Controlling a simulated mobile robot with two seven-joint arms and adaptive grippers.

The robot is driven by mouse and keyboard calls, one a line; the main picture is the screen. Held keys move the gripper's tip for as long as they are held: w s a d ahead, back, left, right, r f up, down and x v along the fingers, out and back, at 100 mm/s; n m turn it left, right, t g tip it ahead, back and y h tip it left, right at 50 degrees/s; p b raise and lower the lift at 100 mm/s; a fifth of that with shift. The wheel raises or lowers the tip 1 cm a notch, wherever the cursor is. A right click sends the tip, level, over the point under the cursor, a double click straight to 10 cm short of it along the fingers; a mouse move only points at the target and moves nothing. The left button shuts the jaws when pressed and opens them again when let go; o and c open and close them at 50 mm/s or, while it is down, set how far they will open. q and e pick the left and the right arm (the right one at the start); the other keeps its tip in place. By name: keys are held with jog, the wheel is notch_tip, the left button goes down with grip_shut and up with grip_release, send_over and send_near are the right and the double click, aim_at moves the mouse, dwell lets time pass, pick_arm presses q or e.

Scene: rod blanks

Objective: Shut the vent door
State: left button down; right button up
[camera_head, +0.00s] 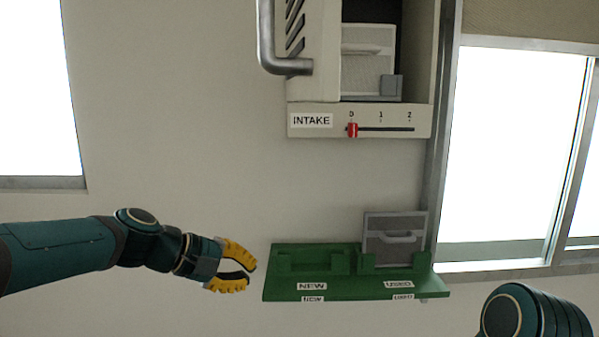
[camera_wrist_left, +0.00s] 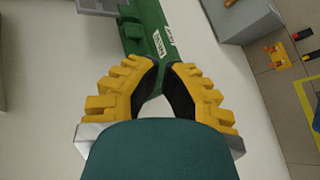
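The vent door (camera_head: 313,45) is a pale panel with dark slanted slots and a grey bar handle (camera_head: 266,40) at its left. It stands open at the left of the wall-mounted intake housing (camera_head: 415,120), and its top is cut off. Inside the housing sits a light grey filter (camera_head: 366,75). My left gripper (camera_head: 250,272) is open and empty, well below the door and just left of a green shelf. In the left wrist view its fingers (camera_wrist_left: 167,65) are apart with nothing between them. My right gripper is out of view.
The green shelf (camera_head: 340,290) has an empty NEW slot and a used filter (camera_head: 395,243) in its USED slot. A red slider (camera_head: 352,130) under the housing stands at 0. Windows flank the wall. The wall left of the housing is clear.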

pick_arm(q)
jog(key=s+r+m+h, duration=0.1)
jog(key=s+r+h, duration=0.15)
jog(key=r, duration=0.65)
jog(key=s+r+m+h, duration=0.15)
jog(key=s+r, duration=0.25)
jog(key=r, duration=0.4)
jog(key=m+g+h, duration=0.3)
jog(key=h, duration=0.1)
send_near(318, 78)
jog(key=d, duration=0.5)
jog(key=w+d, duration=0.1)
jog(key=d, duration=0.2)
jog(key=shift+d+r+p, duration=0.1)
jog(key=shift+r+p, duration=0.05)
jog(key=shift+p, duration=0.25)
jog(key=shift+d, duration=0.1)
